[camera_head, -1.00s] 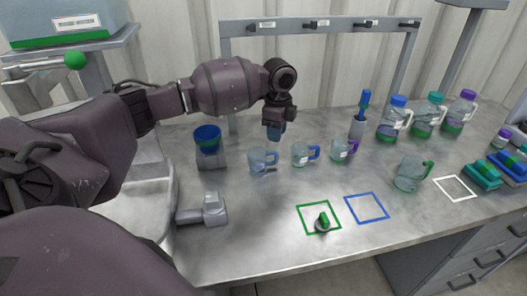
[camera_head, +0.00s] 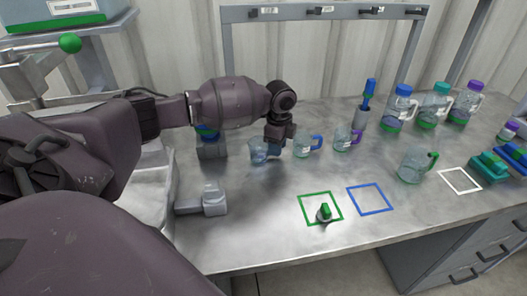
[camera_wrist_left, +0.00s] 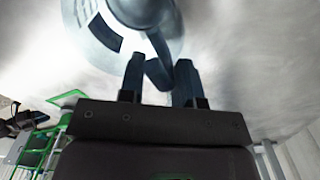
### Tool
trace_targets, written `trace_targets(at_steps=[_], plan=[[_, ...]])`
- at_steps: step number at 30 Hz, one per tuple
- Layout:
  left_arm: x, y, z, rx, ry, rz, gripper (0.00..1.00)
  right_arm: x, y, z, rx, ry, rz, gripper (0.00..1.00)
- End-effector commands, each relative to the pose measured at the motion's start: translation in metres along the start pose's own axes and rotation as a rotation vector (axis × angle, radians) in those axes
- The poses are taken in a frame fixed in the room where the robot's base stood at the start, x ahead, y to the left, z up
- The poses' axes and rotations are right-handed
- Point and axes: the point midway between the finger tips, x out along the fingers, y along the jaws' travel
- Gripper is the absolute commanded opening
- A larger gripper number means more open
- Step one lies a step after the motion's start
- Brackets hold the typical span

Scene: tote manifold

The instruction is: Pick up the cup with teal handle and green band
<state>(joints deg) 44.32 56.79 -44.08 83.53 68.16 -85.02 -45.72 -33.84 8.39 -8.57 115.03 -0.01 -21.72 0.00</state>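A clear cup (camera_head: 257,151) stands leftmost in the row of cups on the bench. My left gripper (camera_head: 273,143) is at its right side, pointing down and covering its handle in the head view. In the left wrist view the cup (camera_wrist_left: 95,25) fills the top, with a dark band patch. Its handle (camera_wrist_left: 157,74) lies between the two fingers of my left gripper (camera_wrist_left: 159,78), which stand apart. The handle looks grey-blue there; I cannot confirm teal or a green band. My right gripper is not in view.
Beside it stand a cup with a blue handle (camera_head: 307,146) and one with a purple handle (camera_head: 343,139). A green-handled pitcher (camera_head: 411,164) stands further right. A grey block (camera_head: 203,202) sits at front left. Green (camera_head: 304,206) and blue (camera_head: 355,203) squares mark the bench front.

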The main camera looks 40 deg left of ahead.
Motion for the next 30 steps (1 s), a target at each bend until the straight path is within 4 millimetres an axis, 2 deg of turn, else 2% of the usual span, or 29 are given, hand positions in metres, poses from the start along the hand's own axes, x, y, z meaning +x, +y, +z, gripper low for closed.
trace_targets(at_steps=[1,3,10,16,17,30], plan=[[0.0085,0.0003,0.0002,-0.001,-0.001,0.003,0.31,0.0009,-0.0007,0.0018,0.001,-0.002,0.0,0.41],[0.013,0.0,0.0001,-0.001,0.0,0.001,0.31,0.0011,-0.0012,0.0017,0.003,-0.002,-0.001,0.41],[0.0132,-0.0003,0.0001,0.0,0.0,-0.001,0.31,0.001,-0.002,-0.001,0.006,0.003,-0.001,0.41],[0.0131,-0.0003,0.0002,0.0,0.0,-0.001,0.02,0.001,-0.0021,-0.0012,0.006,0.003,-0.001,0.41],[0.0131,-0.0003,0.0002,0.0,0.0,-0.001,0.0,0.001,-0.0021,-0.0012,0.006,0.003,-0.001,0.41],[0.0076,-0.0006,0.0002,0.0,0.0,-0.002,0.0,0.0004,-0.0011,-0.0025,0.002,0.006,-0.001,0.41]])
